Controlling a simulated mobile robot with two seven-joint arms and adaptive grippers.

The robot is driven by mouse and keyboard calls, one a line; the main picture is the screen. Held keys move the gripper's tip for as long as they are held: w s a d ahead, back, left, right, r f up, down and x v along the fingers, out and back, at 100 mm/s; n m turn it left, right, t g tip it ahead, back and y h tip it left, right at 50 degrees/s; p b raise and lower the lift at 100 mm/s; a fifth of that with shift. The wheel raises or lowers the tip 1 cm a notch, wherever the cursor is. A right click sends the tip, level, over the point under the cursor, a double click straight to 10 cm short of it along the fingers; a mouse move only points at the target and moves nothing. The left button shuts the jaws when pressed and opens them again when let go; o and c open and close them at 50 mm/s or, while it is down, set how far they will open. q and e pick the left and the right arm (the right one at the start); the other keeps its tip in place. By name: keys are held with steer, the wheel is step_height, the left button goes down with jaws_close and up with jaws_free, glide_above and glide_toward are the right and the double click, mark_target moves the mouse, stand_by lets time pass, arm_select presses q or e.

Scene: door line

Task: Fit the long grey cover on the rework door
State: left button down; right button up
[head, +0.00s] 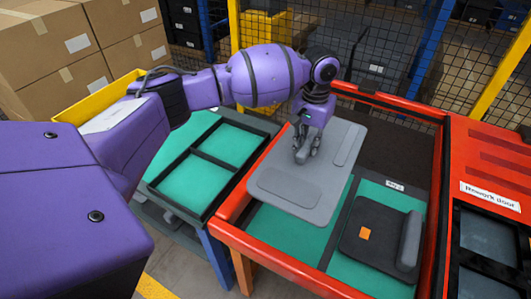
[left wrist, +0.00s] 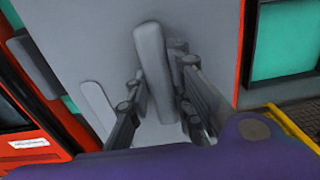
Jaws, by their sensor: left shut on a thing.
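My left gripper (head: 306,152) is shut on the raised bar of a broad, flat grey cover (head: 325,200). In the left wrist view the bar (left wrist: 154,70) stands between the two fingers and the cover's grey face (left wrist: 100,45) spreads around it. The cover lies over the red-framed bin, roughly flat, and its left edge overlaps the bin's red rim. Whether it touches the rim I cannot tell. The rework door (head: 494,165) is the red panel at the right, with a white name label and dark windows. My right gripper is not in view.
The red bin (head: 432,165) has green compartments and holds a dark grey panel (head: 372,230) with a lighter roll and an orange square. A black-framed green tray (head: 187,188) stands to its left. Cardboard boxes (head: 85,45) and a mesh fence are behind.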

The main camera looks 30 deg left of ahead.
arm_select(q)
steer(key=shift+r, duration=1.15)
steer(key=shift+f, duration=0.1)
